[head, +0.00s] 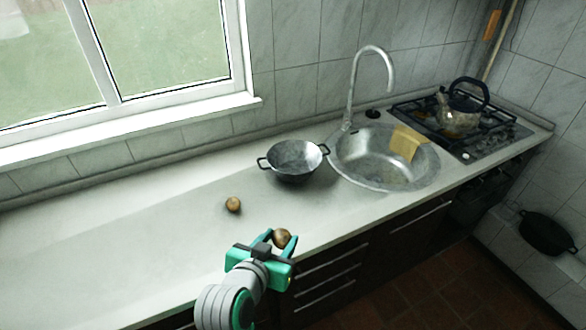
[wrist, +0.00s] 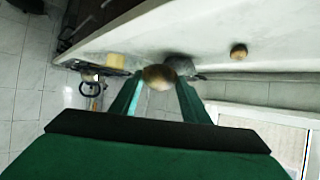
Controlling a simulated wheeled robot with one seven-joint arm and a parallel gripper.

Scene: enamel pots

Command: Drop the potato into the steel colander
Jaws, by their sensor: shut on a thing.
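My gripper (head: 282,243) is shut on a brown potato (head: 282,238) near the front edge of the counter. In the wrist view the potato (wrist: 159,77) sits between the two green fingers. The steel colander (head: 294,160), a grey bowl with two dark side handles, stands on the counter farther back, left of the sink. The gripper is in front of it and apart from it. In the wrist view the colander (wrist: 181,64) is partly hidden behind the potato.
A second round brown potato-like thing (head: 233,204) lies on the counter (head: 110,245), left of the colander. The sink (head: 372,172) with a tall tap (head: 352,88) and a yellow cloth or sponge (head: 406,142) is to the right. A kettle (head: 460,112) stands on the hob (head: 500,139). The counter's left side is clear.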

